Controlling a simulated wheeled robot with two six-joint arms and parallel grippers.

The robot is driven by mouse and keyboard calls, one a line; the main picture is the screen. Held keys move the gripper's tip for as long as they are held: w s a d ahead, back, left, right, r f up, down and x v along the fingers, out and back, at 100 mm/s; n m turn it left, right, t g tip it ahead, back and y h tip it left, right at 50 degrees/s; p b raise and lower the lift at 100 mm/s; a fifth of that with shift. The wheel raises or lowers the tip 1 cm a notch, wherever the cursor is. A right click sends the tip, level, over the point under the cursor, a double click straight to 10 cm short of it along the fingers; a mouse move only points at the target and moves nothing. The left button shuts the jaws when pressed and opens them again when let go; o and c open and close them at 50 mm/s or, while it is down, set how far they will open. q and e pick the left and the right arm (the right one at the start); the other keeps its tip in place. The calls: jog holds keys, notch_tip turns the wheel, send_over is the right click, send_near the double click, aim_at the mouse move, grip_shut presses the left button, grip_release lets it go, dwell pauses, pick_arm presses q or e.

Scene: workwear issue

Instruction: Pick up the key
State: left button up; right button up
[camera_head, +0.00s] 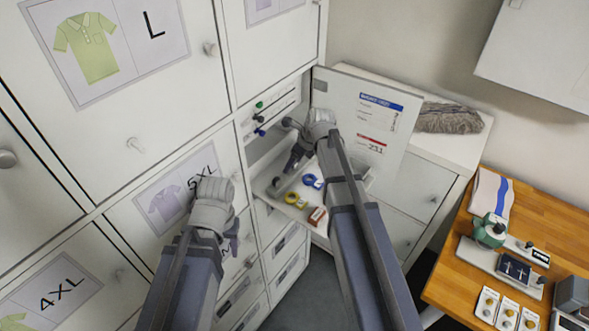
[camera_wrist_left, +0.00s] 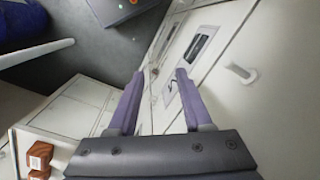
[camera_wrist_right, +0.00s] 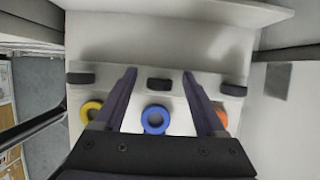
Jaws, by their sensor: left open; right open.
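No thing in view can be surely told as the key. My left gripper (camera_wrist_left: 160,75) is open and empty beside the cabinet fronts.
An open door (camera_head: 367,115) with printed labels stands behind my right arm. Small coloured knobs (camera_head: 259,118) sit inside the compartment. White locker doors (camera_head: 185,70) fill the left. A wooden table (camera_head: 545,220) at the right holds a green device (camera_head: 490,230) and cards (camera_head: 508,313).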

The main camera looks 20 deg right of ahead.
jog(key=shift+r, duration=0.1)
jog(key=shift+c, duration=0.3)
grip_shut()
